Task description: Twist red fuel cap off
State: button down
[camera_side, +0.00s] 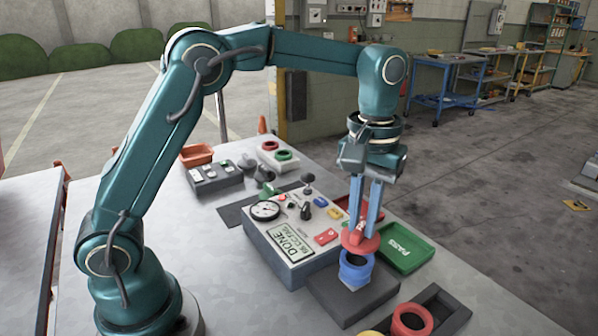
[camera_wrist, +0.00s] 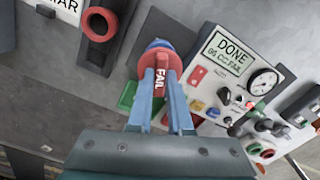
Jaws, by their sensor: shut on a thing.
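The red fuel cap (camera_side: 361,243) is a round disc held between the two blue fingers of my gripper (camera_side: 362,228). My gripper points straight down and is shut on it. The cap is right over the blue filler neck (camera_side: 355,273), which stands on a dark grey block (camera_side: 340,300). A dark patch like the neck's opening shows under the cap's edge; I cannot tell how wide any gap is. In the wrist view the cap (camera_wrist: 166,57) lies at the fingertips, with the blue neck (camera_wrist: 157,43) just beyond.
A panel with a gauge (camera_side: 264,210) and DONE display (camera_side: 291,241) is to the left. A red ring (camera_side: 411,319) sits in a dark holder in front.

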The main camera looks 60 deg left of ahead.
jog(key=shift+r, duration=0.6)
jog(key=shift+r, duration=0.35)
jog(key=shift+r, duration=0.3)
